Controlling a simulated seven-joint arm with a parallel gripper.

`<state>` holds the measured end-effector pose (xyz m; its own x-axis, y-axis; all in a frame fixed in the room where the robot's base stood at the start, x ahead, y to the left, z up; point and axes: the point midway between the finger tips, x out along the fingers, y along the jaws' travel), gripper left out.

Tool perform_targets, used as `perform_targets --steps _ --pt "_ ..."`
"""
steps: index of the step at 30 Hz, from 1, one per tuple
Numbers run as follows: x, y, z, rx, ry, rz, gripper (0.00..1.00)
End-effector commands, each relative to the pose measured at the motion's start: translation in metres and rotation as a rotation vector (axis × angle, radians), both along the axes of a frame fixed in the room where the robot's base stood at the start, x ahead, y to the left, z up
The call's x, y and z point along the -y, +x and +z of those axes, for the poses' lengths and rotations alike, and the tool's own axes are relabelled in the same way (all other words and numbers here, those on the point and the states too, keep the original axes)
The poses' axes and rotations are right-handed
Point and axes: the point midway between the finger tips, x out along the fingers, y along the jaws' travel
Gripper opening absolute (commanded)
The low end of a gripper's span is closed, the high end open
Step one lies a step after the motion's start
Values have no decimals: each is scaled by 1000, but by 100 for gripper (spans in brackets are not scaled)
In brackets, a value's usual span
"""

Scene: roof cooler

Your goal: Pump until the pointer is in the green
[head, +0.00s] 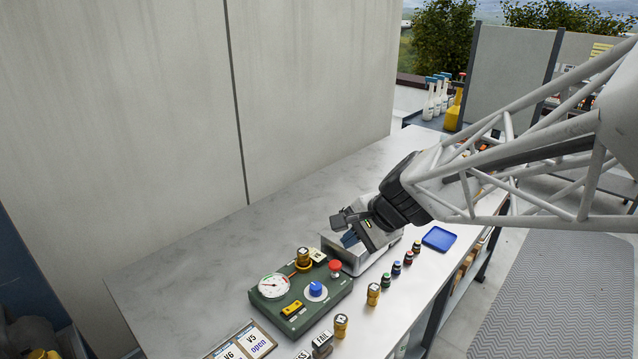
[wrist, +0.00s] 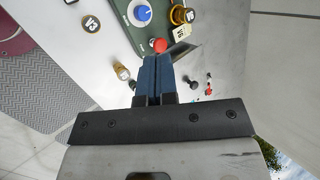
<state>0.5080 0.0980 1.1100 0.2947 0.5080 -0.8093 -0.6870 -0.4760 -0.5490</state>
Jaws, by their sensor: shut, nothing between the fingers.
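A dark green control box (head: 293,313) lies on the bench. It carries a round white gauge (head: 273,286), a blue knob (head: 315,290), a red mushroom-shaped knob (head: 335,267) at its right end, and a brass knob (head: 303,256) at its back. The gauge's pointer and coloured zones are too small to read surely. My gripper (head: 348,238) is above the bench, to the upper right of the box. Its blue fingers are shut and empty. In the wrist view, the red knob (wrist: 158,46) appears just beyond the fingertips (wrist: 157,57); contact cannot be told.
A metal tray (head: 352,262) stands right of the box, below my gripper. Several small dark-capped bottles (head: 396,268) and brass weights (head: 373,294) line the front edge. A blue tray (head: 439,238) lies farther right. The left of the bench (head: 190,255) is clear before the wall.

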Motion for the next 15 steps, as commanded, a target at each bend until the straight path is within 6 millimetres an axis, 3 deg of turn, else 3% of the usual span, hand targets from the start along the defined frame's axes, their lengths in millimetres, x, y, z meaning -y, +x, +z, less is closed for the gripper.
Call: perform_targets --steps 6,15 --pt "-15 51 -17 -78 160 -200 0" --pt "-23 88 -31 -139 278 -359 0"
